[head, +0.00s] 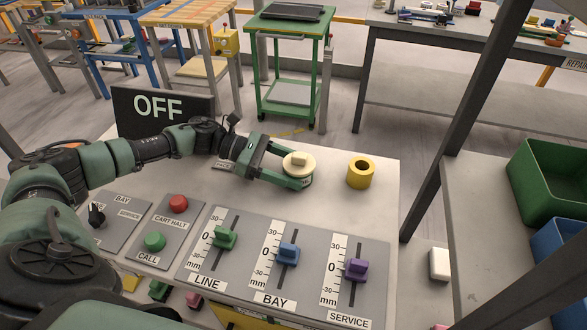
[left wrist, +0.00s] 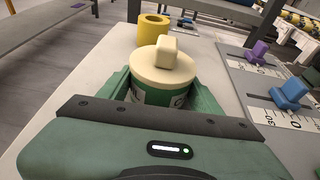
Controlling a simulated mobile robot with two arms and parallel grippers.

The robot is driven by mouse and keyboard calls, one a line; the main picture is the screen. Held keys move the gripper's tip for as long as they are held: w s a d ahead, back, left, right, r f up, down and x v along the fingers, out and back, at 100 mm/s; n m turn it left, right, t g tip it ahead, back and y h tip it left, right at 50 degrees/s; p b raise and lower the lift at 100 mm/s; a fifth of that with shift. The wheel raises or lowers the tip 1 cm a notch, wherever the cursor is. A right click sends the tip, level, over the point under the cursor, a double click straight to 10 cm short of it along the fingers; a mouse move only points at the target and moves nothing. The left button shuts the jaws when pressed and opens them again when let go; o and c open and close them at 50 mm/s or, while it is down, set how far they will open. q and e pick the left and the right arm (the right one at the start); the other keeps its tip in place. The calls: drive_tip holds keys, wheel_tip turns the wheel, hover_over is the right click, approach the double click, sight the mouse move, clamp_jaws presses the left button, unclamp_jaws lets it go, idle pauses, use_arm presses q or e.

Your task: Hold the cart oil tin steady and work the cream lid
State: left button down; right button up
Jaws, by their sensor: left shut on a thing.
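The oil tin (left wrist: 150,97), with a green and white label, stands upright on the pale slab. The cream lid (head: 298,163), a round disc with a raised block grip, sits on top of the tin. The lid also shows in the left wrist view (left wrist: 160,66); I cannot tell how tightly it is seated. My left gripper (head: 293,181) comes in from the left and is shut around the tin's body, below the lid. Its green fingers hide much of the tin. My right gripper is not in view.
A yellow hollow cylinder (head: 360,174) stands just right of the tin. In front is a panel with green, blue and purple sliders (head: 356,270). Red and green buttons (head: 155,241) lie to its left. A dark OFF sign (head: 160,112) stands behind my left arm. A dark post rises at right.

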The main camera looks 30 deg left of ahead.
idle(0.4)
use_arm(q)
drive_tip(key=shift+c, duration=1.1)
unclamp_jaws()
drive_tip(key=shift+a, duration=0.15)
drive_tip(key=v, duration=0.7)
drive_tip(key=shift+s+a+r, duration=0.1)
drive_tip(key=shift+r, duration=0.15)
